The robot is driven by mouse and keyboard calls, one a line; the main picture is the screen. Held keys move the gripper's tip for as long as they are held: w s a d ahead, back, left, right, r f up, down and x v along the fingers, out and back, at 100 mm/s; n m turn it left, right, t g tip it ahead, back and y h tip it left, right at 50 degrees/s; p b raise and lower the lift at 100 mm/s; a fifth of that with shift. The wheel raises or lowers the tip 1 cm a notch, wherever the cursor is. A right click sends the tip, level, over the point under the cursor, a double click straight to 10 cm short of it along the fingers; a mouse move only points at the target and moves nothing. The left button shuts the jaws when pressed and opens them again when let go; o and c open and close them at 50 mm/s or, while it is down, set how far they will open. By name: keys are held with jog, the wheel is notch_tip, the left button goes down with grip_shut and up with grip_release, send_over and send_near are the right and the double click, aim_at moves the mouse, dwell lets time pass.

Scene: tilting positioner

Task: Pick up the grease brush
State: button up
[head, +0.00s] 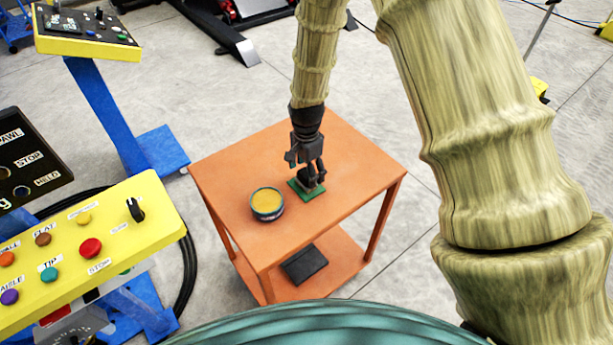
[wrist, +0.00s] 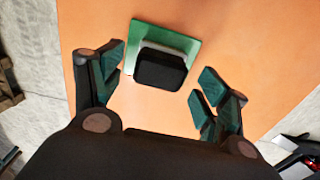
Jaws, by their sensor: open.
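What looks like the grease brush is a black block (wrist: 161,69) with a pale band along its edge. It sits on a green square pad (wrist: 149,29) on the orange table; the pad also shows in the head view (head: 309,193). My gripper (head: 305,166) is over the pad, fingers pointing down, and partly hides the block in the head view. In the wrist view my gripper (wrist: 158,88) is open, with one finger on each side and a gap to the block. The block lies between and slightly beyond the fingertips, untouched as far as I can see.
An open round tin (head: 267,203) of yellow grease stands on the orange table (head: 225,165), left of the pad. A dark flat item (head: 304,265) lies on the lower shelf. A yellow control panel (head: 95,245) stands at the left. The tabletop's right side is clear.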

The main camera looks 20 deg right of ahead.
jog(key=shift+f, duration=1.05)
jog(key=shift+c, duration=0.2)
jog(key=c, duration=1.2)
jog(key=shift+c, duration=0.2)
jog(key=shift+r, duration=0.15)
jog(key=shift+r+b, duration=0.5)
jog(key=shift+r, duration=0.35)
jog(key=shift+s+a+r+b, duration=0.15)
jog(key=shift+s+r+b, duration=0.1)
jog(key=shift+r+b, duration=0.4)
jog(key=s+a+r+b, duration=0.1)
jog(key=s+a+b, duration=0.3)
jog(key=s, duration=1)
jog(key=a, duration=0.2)
jog(key=shift+a+r, duration=0.3)
jog(key=shift+r, duration=0.05)
